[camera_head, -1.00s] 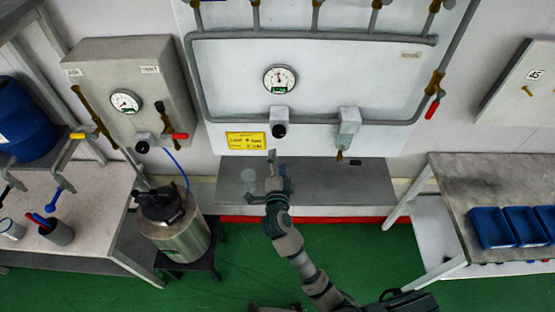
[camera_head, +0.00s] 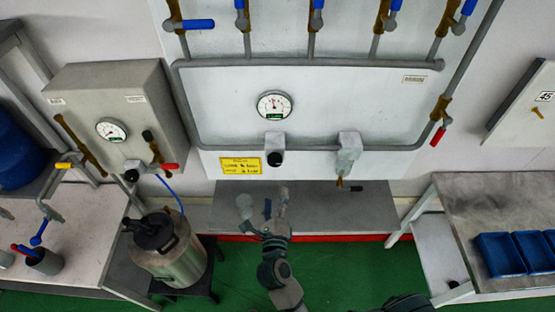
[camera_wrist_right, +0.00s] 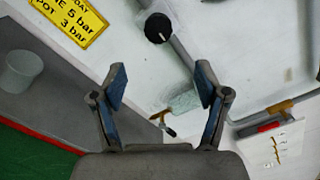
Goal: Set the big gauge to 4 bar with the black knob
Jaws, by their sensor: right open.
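The big round gauge (camera_head: 275,106) is on the white wall panel. Its needle points roughly up; the value is too small to read. The black knob (camera_head: 275,158) sits below it on a grey block. The knob also shows at the top of the right wrist view (camera_wrist_right: 158,28), with a white mark on its face. My right gripper (camera_head: 275,203) is below the knob, over the grey shelf. In the wrist view its fingers (camera_wrist_right: 160,85) are spread and empty, apart from the knob, which lies ahead beyond the fingertips. My left gripper is not in view.
A yellow label (camera_head: 240,166) left of the knob partly reads "5 bar" and "3 bar". A clear cup (camera_wrist_right: 20,70) stands on the shelf (camera_head: 345,210). A valve outlet (camera_head: 348,155) hangs right of the knob. A smaller gauge (camera_head: 111,130) and steel pot (camera_head: 168,262) are left.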

